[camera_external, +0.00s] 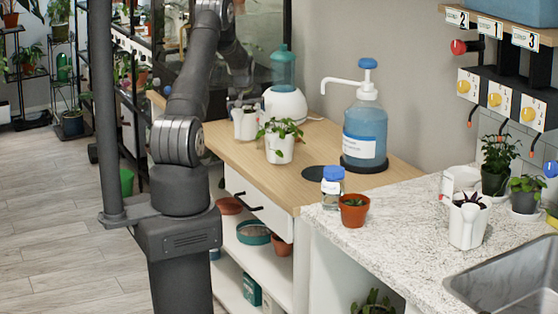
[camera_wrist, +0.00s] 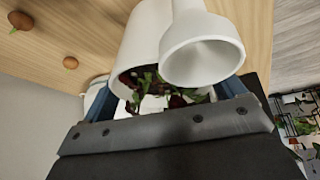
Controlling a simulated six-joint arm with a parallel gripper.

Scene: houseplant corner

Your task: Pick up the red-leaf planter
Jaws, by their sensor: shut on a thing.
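The red-leaf planter (camera_wrist: 143,45) is a white pot with dark red and green leaves at its mouth in the wrist view. My gripper (camera_wrist: 166,98) is shut on it, with a blue finger on each side of the leafy rim. A flared white part overlaps the planter on its right; I cannot tell whether it belongs to it. In the external view, my gripper (camera_external: 243,103) is at the top of a white pot (camera_external: 245,126) at the back of the wooden counter. I cannot tell whether its base touches the wood.
A white pot with green leaves (camera_external: 280,149) stands just in front. A white-based teal bottle (camera_external: 286,104) is close behind on the right. A blue pump bottle (camera_external: 365,130) stands farther right. Another white planter with dark leaves (camera_external: 468,226) is by the sink.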

